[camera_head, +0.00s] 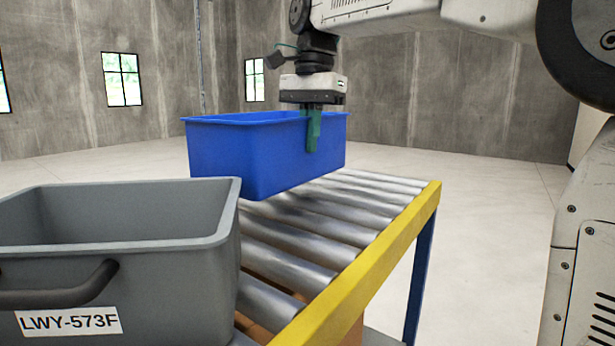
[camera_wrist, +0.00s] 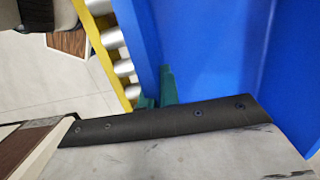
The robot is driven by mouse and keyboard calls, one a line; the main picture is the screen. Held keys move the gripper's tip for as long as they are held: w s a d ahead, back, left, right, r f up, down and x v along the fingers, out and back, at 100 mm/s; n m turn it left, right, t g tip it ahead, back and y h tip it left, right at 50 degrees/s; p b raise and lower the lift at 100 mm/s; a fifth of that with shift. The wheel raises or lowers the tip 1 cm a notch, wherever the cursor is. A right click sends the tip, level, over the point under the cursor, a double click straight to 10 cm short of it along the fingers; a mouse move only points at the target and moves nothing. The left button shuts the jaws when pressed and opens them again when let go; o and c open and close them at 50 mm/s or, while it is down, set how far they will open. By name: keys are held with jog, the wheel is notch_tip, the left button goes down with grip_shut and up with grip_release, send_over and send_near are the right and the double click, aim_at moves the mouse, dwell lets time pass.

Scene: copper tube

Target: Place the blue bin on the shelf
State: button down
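The blue bin (camera_head: 225,155) is upright and empty as far as I can see, at the far end of the roller conveyor (camera_head: 290,235). I cannot tell whether its base touches the rollers. My gripper (camera_head: 312,130) points down at the bin's near right wall, with its green fingers on both sides of the rim. The fingers look closed on that wall. In the wrist view the bin's blue wall (camera_wrist: 210,50) fills the upper right, and my gripper (camera_wrist: 157,92) shows at the rim. No shelf can be made out clearly.
A grey bin (camera_head: 130,270) labelled LWY-573F stands on the near left of the conveyor. The conveyor has a yellow side rail (camera_head: 370,260) and a blue leg (camera_head: 418,280). Open floor (camera_head: 490,210) lies to the right. A wood-topped object (camera_wrist: 70,42) shows in the wrist view.

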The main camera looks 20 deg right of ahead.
aim_at(309, 180)
notch_tip(309, 180, down, 7)
jog(key=shift+f, duration=0.2)
dwell(0.4)
jog(key=c, duration=1.6)
grip_release()
jog(key=shift+f, duration=0.15)
jog(key=shift+c, duration=0.2)
